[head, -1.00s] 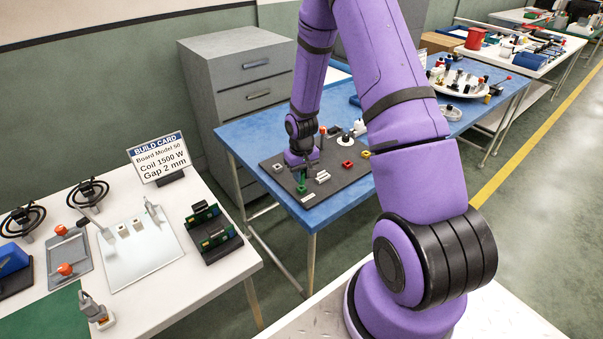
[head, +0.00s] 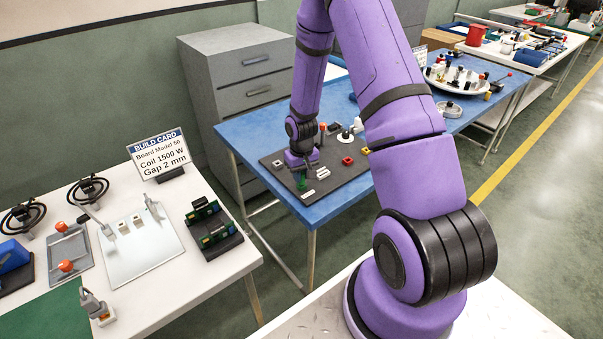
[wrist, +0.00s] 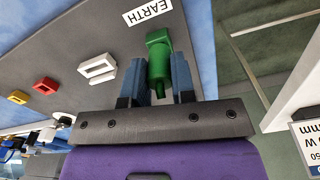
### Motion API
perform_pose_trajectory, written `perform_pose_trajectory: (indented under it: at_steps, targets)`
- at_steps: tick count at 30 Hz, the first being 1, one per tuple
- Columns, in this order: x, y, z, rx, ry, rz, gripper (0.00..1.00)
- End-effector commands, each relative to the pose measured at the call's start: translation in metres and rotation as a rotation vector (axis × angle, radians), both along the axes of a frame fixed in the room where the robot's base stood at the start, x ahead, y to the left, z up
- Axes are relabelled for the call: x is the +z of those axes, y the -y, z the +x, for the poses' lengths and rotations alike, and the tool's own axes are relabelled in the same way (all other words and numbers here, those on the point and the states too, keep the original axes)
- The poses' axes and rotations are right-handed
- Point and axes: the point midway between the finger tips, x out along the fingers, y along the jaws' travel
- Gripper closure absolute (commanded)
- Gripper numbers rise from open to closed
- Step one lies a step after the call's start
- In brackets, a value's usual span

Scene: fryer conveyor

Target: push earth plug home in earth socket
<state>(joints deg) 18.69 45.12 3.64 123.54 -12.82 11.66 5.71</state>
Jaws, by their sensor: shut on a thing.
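My gripper (wrist: 158,66) points down over the dark board on the blue table. Its two blue-grey fingers are shut on the green earth plug (wrist: 160,84), one on each side. A wider green block (wrist: 158,42) shows at the plug's far end, beside the white EARTH label (wrist: 148,11). I cannot tell the seam between plug and earth socket or how deep the plug sits. In the head view the green part (head: 301,184) is small, below my gripper (head: 302,172) near the board's front edge.
The dark board (head: 338,180) also carries a white socket (wrist: 97,65), a yellow one (wrist: 19,97) and a red one (wrist: 45,86), apart from my fingers. A white table (head: 172,283) with a build card (head: 159,154) stands at the left. Grey drawers (head: 245,85) stand behind.

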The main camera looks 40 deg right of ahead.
Motion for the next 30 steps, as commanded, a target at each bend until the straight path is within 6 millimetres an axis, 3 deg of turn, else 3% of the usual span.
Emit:
perform_pose_trajectory:
  at_steps: [11, 12, 15, 16, 30]
  targets:
    - [-0.0035, -0.0001, -0.0007, 0.000, -0.002, 0.000, 1.00]
    - [-0.0034, -0.0001, -0.0007, 0.000, -0.001, 0.000, 0.71]
    - [-0.0034, -0.0001, -0.0006, 0.000, -0.001, 0.000, 0.48]
    - [-0.0034, -0.0001, -0.0006, 0.000, -0.001, 0.000, 0.46]
    - [0.0063, 0.0002, 0.0003, 0.000, 0.001, 0.000, 0.46]
